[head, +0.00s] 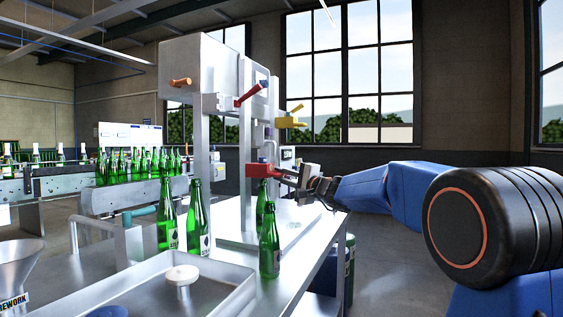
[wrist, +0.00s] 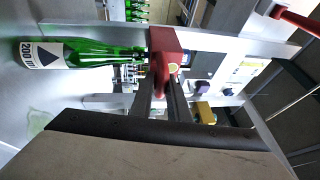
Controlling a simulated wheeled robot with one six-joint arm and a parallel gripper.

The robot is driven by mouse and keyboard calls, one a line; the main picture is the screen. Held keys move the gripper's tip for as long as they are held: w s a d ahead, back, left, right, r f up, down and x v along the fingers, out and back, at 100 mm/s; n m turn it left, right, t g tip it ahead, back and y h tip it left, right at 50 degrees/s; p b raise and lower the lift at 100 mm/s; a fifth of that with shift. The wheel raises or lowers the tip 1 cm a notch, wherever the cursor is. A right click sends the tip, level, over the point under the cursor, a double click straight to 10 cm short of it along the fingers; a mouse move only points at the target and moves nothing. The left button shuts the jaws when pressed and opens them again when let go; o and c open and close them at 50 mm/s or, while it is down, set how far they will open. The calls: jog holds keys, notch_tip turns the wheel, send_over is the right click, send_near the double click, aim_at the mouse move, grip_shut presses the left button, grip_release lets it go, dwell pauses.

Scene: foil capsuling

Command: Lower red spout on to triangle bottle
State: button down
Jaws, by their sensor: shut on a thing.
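The red spout (head: 260,170) is on the front of the metal machine. My gripper (head: 291,176) reaches it from the right and is shut on it. In the wrist view, the gripper's dark fingers (wrist: 165,84) close on the red spout block (wrist: 163,48). The triangle bottle (wrist: 92,54), green with a dark triangle on its white label, shows sideways there, in line with the spout. Its mouth is at the block's edge; I cannot tell whether they touch. In the head view, a green bottle (head: 261,203) stands below the spout, partly hidden by another bottle.
Green bottles stand on the table nearby, one in front (head: 269,245) and two to the left (head: 167,213) (head: 198,217). A yellow handle (head: 291,122) and a red lever (head: 250,94) are above.

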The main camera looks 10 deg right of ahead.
jog(key=shift+f, duration=0.65)
jog(key=c, duration=1.8)
grip_release()
jog(key=shift+o, duration=0.2)
jog(key=shift+s+r, duration=0.1)
jog(key=v, duration=1.7)
jog(key=shift+d, duration=0.2)
